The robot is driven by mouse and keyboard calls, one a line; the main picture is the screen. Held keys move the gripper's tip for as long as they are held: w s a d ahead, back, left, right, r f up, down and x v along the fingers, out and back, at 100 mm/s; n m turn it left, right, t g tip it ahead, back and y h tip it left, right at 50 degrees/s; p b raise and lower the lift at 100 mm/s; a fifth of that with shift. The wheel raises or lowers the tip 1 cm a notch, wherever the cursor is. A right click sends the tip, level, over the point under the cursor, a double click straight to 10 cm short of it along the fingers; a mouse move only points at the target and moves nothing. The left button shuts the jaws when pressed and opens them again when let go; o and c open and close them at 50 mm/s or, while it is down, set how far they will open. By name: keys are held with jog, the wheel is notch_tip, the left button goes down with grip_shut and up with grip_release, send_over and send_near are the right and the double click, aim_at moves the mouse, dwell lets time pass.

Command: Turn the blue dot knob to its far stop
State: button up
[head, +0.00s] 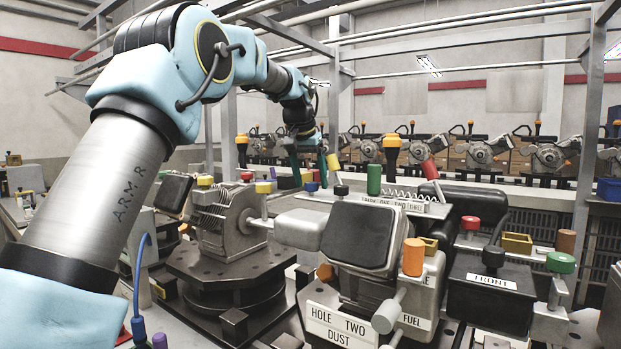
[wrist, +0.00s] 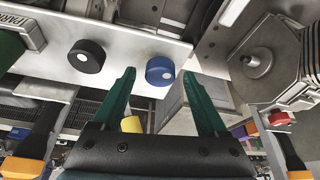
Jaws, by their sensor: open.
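The blue knob (wrist: 158,66) with a white dot sits on a pale panel (wrist: 128,45) in the wrist view. The dot is at the lower right of its face. In the head view the blue knob (head: 312,187) is small, below my gripper (head: 307,166). My gripper (wrist: 158,76) is open, with green fingers. In the wrist view the fingertips appear on either side of the knob, with a gap on both sides. I cannot tell whether they reach around it in depth. Nothing is held.
A black knob (wrist: 87,56) with a white dot is left of the blue one on the same panel. A yellow cylinder (wrist: 131,124) shows below. A grey finned machine (head: 225,218) and a black-padded fixture (head: 358,238) with an orange handle (head: 414,257) stand nearer.

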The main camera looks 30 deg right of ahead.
jog(key=shift+c, duration=0.2)
grip_shut()
dwell(0.5)
